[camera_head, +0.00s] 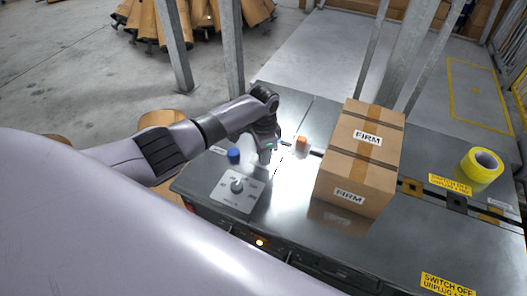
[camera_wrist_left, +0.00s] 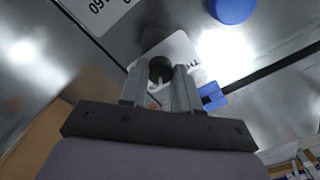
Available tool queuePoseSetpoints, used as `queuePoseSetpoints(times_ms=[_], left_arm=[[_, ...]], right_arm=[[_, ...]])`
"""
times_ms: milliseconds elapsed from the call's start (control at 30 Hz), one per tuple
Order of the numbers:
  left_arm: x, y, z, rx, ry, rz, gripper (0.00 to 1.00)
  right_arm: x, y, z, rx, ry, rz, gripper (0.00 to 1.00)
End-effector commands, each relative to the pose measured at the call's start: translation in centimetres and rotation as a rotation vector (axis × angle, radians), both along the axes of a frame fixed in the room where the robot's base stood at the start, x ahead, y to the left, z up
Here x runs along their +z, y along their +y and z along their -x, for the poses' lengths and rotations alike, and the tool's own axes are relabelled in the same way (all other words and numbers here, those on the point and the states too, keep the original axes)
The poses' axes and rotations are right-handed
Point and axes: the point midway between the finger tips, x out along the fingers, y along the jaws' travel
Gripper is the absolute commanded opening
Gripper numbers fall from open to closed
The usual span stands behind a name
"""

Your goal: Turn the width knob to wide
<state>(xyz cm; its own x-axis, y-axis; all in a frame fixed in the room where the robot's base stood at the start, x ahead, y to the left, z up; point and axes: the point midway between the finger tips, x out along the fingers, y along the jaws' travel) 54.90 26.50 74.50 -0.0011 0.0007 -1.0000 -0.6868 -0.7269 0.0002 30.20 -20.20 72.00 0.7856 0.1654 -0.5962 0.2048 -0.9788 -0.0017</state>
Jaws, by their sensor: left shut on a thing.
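A small dark knob (camera_wrist_left: 160,68) on a white label plate (camera_wrist_left: 178,47) shows between my fingertips in the left wrist view. I take it as the width knob, but its wording is mostly covered and I cannot read its setting. My left gripper (camera_head: 265,156) points down at the dark machine top (camera_head: 290,189) in the head view and hides this knob there. In the left wrist view my left gripper (camera_wrist_left: 160,77) is shut on the knob, one finger on each side. My right gripper is not in view.
A dial plate (camera_head: 248,204) with a grey knob and a blue cap (camera_head: 233,156) lie close to my gripper. An orange piece (camera_head: 301,143) and a taped carton (camera_head: 349,173) stand to the right. A yellow tape roll (camera_head: 468,166) lies at the far right.

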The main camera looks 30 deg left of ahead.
Motion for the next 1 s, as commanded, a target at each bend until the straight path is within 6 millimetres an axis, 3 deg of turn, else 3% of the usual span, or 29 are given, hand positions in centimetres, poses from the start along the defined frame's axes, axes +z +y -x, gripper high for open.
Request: queuePoseSetpoints(times_ms=[400,967,1000], left_arm=[[0.01,-0.06,0.0,-0.187,0.0,0.002,0.01],[0.03,-0.08,-0.02,-0.214,-0.001,0.002,0.01],[0.03,-0.08,-0.02,-0.214,-0.001,0.002,0.44]], right_arm=[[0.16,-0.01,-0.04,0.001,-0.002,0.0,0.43],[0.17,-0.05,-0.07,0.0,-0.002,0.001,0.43],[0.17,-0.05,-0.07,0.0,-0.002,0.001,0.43]])
